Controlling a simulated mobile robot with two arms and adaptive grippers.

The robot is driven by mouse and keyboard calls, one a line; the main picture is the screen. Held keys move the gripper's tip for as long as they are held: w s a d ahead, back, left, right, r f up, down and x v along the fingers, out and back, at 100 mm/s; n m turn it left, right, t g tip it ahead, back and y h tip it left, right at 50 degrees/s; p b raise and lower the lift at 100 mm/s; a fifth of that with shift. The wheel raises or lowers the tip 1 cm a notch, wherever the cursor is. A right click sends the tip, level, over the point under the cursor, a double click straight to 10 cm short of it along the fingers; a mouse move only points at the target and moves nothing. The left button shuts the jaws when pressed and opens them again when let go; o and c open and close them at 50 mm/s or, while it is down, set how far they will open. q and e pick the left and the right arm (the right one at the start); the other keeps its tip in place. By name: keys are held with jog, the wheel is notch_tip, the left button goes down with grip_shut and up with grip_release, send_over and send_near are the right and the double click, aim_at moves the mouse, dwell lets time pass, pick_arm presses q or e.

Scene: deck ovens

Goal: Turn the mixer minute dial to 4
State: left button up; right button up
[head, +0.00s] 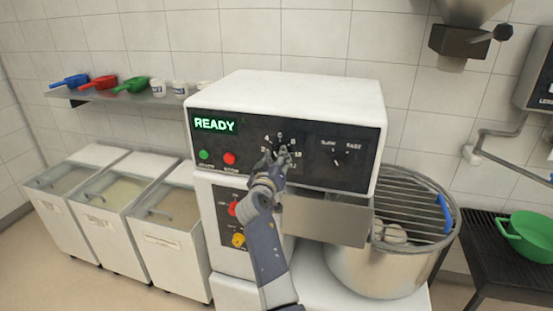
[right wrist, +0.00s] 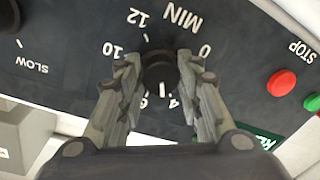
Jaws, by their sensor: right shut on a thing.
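The mixer (head: 290,88) has a black control panel with a lit green READY display (head: 214,125). The minute dial (right wrist: 160,72) is a black knob ringed by white numbers, with MIN, 0, 10, 12 and 4 showing in the right wrist view. My right gripper (head: 279,157) is at the dial, its two fingers shut on the knob's sides; the fingers also show in the right wrist view (right wrist: 160,75). A short white mark shows at the knob's lower edge there, near the 4. The fingers hide some numbers, so I cannot tell the exact setting. My left gripper is not in view.
A slow-fast knob (head: 337,161) is right of the dial. A green button (head: 204,155) and a red stop button (head: 230,158) are left of it. A mixing bowl (head: 375,270) with a wire guard stands below right. Three bins (head: 170,232) stand at left.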

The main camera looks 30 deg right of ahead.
jog(key=shift+d+r+n+p, duration=0.15)
jog(key=shift+n+p, duration=0.25)
jog(key=shift+n, duration=1.1)
jog(key=o, duration=1.1)
